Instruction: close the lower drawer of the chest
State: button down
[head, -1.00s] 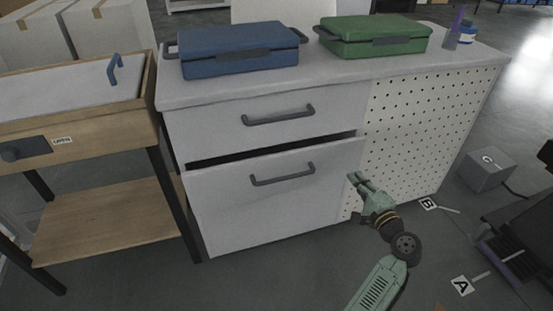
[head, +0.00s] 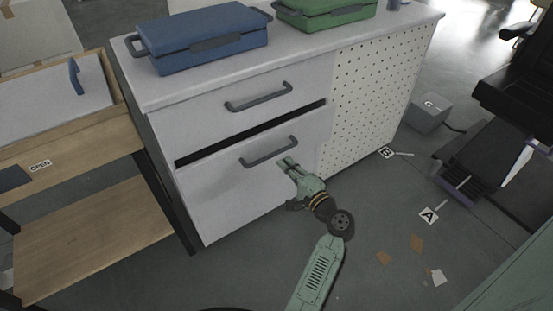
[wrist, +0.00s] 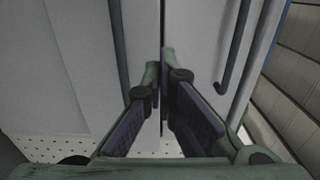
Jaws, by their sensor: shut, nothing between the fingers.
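The chest's lower drawer (head: 222,197) has a grey front with a dark bar handle (head: 268,152). It stands slightly out, with a dark gap above its front edge, under the upper drawer (head: 215,122). My gripper (head: 286,162) is shut and empty, at the upper right part of the lower drawer's front, just right of and below the handle. In the wrist view my fingers (wrist: 166,62) are close together before the chest's front, with the lower drawer (wrist: 75,70) on the left. I cannot tell whether the fingertips touch it.
A blue case (head: 205,40) and a green case (head: 325,12) lie on the chest top. A perforated panel (head: 365,100) is right of the drawers. A wooden workbench (head: 90,140) stands close on the left. A grey box (head: 428,112) is on the floor.

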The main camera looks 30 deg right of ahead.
aim_at(260, 137)
jog(key=w, duration=0.3)
jog(key=w+p, duration=0.1)
jog(key=w, duration=0.3)
jog(key=w+a+p, duration=0.1)
jog(key=w, duration=0.3)
jog(key=shift+r, duration=0.1)
jog(key=shift+w, duration=0.35)
